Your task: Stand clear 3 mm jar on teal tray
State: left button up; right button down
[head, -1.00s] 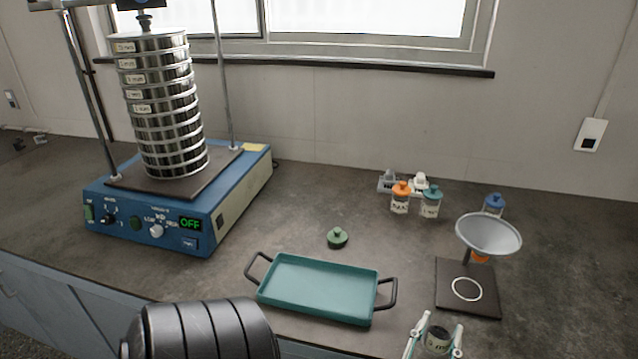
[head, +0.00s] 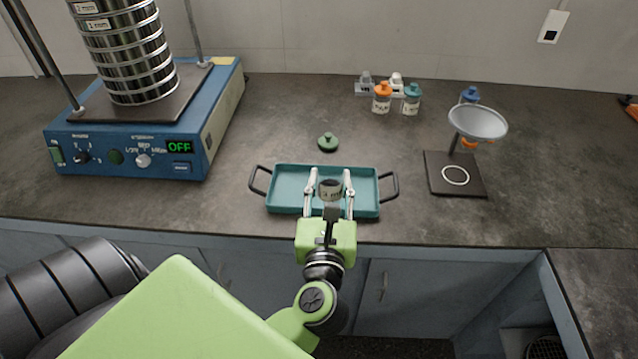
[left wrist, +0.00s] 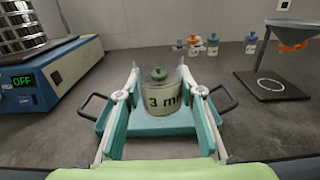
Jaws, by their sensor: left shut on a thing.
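The clear jar (head: 330,191), with a label reading "3 m…", is upright and lidless, with dark contents. It also shows in the left wrist view (left wrist: 164,100). My left gripper (head: 330,188) is shut on the jar's sides, reaching from the front edge over the middle of the teal tray (head: 288,196). I cannot tell whether the jar's base touches the tray. The tray is otherwise empty. A green knobbed lid (head: 328,142) lies on the counter behind the tray. My right gripper is not in view.
The sieve shaker (head: 130,135) stands at left, its display reading OFF. A funnel on a stand (head: 477,124) is right of the tray. Jars with orange (head: 382,90) and teal (head: 412,92) lids stand at the back.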

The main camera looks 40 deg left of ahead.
pick_arm(q)
jog(key=w+a+f, duration=0.4)
jog(key=f, duration=0.1)
jog(key=shift+a+f, duration=0.1)
jog(key=shift+w+a+f, duration=0.25)
jog(key=shift+w+f, duration=0.1)
jog(key=shift+f, duration=0.2)
jog(key=f, duration=0.2)
jog(key=f+b, duration=0.1)
jog(key=shift+w+a+f, duration=0.2)
jog(key=shift+a+f, duration=0.05)
jog(key=shift+f, duration=0.15)
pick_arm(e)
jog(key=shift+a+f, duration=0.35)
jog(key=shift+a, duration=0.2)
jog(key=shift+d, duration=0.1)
pick_arm(q)
jog(key=shift+f, duration=0.1)
jog(key=o, duration=1.1)
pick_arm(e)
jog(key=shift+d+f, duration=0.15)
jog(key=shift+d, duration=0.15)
